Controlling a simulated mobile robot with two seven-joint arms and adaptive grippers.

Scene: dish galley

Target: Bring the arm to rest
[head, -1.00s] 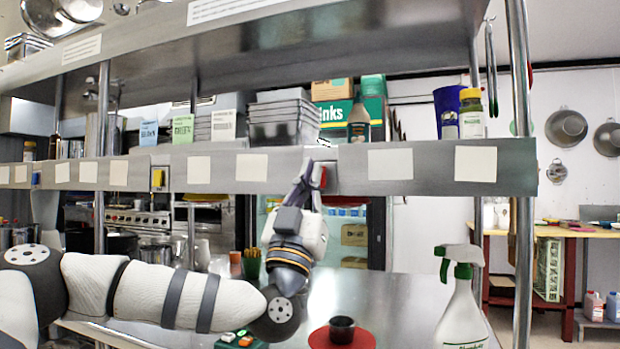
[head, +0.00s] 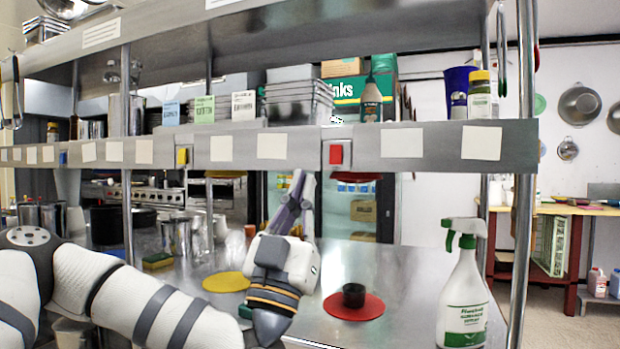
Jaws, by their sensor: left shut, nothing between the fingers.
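My left gripper (head: 299,185) is at the end of the left arm, which comes in from the left. Its fingers point up and are shut with nothing between them. It is over the steel counter (head: 405,265), just below the shelf edge and apart from the red switch (head: 336,154) on it. My right gripper is not in view.
A dark cup (head: 354,295) stands on a red mat (head: 371,309) right of my gripper. A yellow mat (head: 226,282) lies to its left. A spray bottle (head: 465,306) stands at the front right. The shelf (head: 400,146) crosses above the counter.

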